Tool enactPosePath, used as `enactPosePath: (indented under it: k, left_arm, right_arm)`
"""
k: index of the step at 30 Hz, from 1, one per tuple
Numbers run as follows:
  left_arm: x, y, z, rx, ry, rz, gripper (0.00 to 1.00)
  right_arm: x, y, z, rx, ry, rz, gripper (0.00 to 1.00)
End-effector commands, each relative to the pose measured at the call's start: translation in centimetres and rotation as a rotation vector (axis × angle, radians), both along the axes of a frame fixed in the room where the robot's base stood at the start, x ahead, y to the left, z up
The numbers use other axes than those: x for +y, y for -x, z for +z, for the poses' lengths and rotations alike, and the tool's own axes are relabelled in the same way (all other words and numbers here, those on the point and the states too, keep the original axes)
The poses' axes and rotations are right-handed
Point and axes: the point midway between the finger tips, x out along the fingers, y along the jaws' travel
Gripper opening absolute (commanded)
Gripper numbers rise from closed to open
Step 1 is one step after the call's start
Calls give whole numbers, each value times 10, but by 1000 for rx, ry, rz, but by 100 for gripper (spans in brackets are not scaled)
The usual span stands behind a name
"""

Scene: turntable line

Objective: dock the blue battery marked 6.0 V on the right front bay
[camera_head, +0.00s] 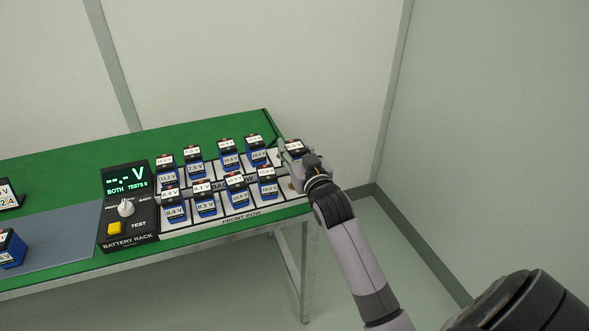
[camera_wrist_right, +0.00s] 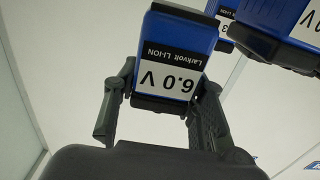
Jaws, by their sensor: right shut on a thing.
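The blue battery marked 6.0 V (camera_wrist_right: 180,38) is between the fingers of my right gripper (camera_wrist_right: 166,88) in the right wrist view, its label facing the camera. In the head view my right gripper (camera_head: 302,156) is over the right end of the battery rack (camera_head: 232,217), and the top of the held battery (camera_head: 294,146) shows just beyond it. I cannot tell whether the battery touches the rack. The right end of the front row (camera_head: 288,198) shows no battery; my gripper and wrist partly hide this corner. My left gripper is not in view.
Several blue batteries stand in the back row (camera_head: 228,155) and front row (camera_head: 206,203), left of my right gripper. A tester panel (camera_head: 131,207) with a knob and yellow button is at the rack's left. Another battery (camera_head: 11,249) stands on the grey mat (camera_head: 62,240).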

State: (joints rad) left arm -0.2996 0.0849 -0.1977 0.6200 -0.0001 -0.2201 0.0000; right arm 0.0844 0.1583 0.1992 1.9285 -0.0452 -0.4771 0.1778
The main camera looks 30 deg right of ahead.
Motion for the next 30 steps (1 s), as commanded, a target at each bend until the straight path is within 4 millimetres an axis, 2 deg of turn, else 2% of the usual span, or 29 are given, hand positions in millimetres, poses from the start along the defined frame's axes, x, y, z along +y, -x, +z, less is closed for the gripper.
enactPosePath:
  k: [5, 13, 27, 28, 30]
  left_arm:
    - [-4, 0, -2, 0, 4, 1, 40]
    - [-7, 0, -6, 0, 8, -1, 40]
    - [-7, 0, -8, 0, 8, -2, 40]
    - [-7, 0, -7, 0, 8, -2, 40]
    - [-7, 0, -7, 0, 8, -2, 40]
  right_arm:
    - [0, 0, -15, -5, 1, 0, 0]
    - [0, 0, -52, -2, -1, -1, 0]
    - [0, 0, -61, -4, 1, 0, 0]
    - [0, 0, -62, -1, 0, -1, 40]
    - [0, 0, -61, -1, 0, -1, 44]
